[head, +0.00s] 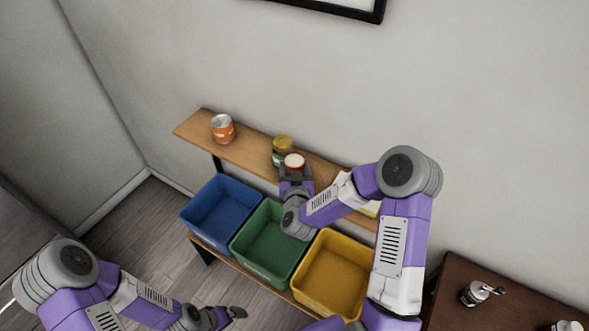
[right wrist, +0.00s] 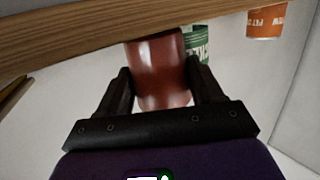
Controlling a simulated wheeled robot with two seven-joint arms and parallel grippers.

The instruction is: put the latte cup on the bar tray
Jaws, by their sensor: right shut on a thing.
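My right gripper (head: 295,178) is shut on a small red-brown cup (head: 294,161) with a pale top, at the front edge of the wooden shelf. In the right wrist view the same cup (right wrist: 160,70) stands between the two dark fingers, its end against the shelf board. I cannot tell whether it rests on the board, nor be sure that it is the latte cup. My left gripper (head: 229,315) is low at the bottom of the head view, away from the shelf; its opening is unclear. I cannot make out a bar tray.
On the shelf (head: 190,131) stand an orange can (head: 222,129) and a green jar (head: 282,146) with a gold lid, close behind the cup. Below are blue (head: 222,205), green (head: 262,245) and yellow (head: 333,275) bins. A dark table (head: 455,275) bearing a metal item (head: 476,293) is at right.

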